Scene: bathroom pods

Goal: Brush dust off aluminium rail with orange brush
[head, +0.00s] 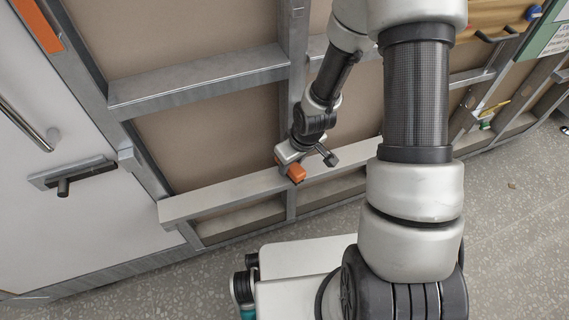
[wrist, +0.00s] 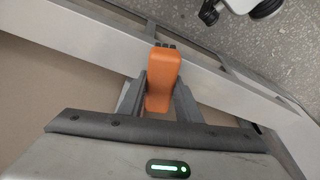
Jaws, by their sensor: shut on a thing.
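The orange brush (head: 296,173) is at the end of my arm, low against the framed wall. In the wrist view the orange brush (wrist: 162,78) lies between the two fingers of my gripper (wrist: 160,92), which is shut on it. Dark bristles show at its far end. The pale aluminium rail (head: 225,197) runs across the lower part of the frame. It also shows in the wrist view (wrist: 90,42), passing behind the brush. The brush is over the rail; I cannot tell whether the bristles touch it. No dust can be made out clearly.
An upright metal stud (head: 293,80) and a higher crossbar (head: 195,82) frame the brown panels. A white door (head: 45,200) with a handle stands at the left. Open speckled floor (head: 510,215) lies to the right. A yellow-and-green tool (head: 492,115) hangs further right.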

